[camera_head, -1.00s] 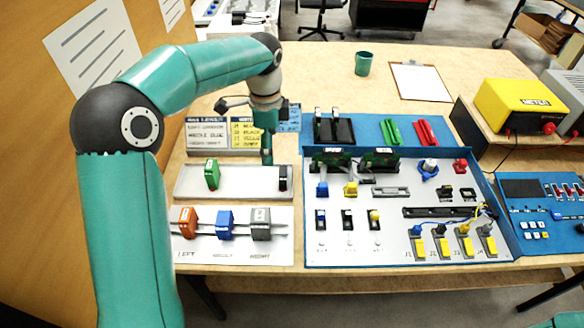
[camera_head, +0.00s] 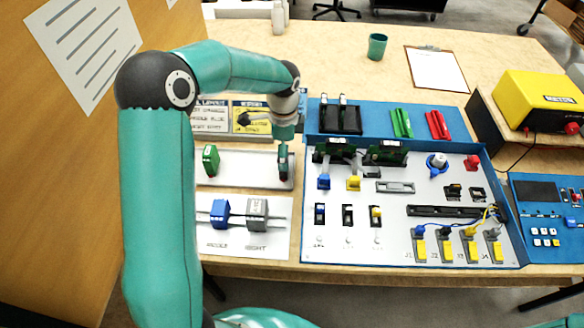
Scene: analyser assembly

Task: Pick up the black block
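The black block (camera_head: 283,172) stands at the right end of the shallow grey tray (camera_head: 245,181). My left gripper (camera_head: 284,152) points down from above and overlaps the block's upper part in this view. The fingers are small and dark against the block, so I cannot tell whether they touch it or how far they are open. A green block (camera_head: 211,160) stands at the left of the same tray. My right gripper is not in view.
A blue block (camera_head: 220,213) and a grey block (camera_head: 257,213) sit on a white labelled plate in front of the tray. The blue-rimmed analyser panel (camera_head: 335,250) lies close on the right. Label cards (camera_head: 246,116) stand behind the tray. A green cup (camera_head: 377,46) stands farther back.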

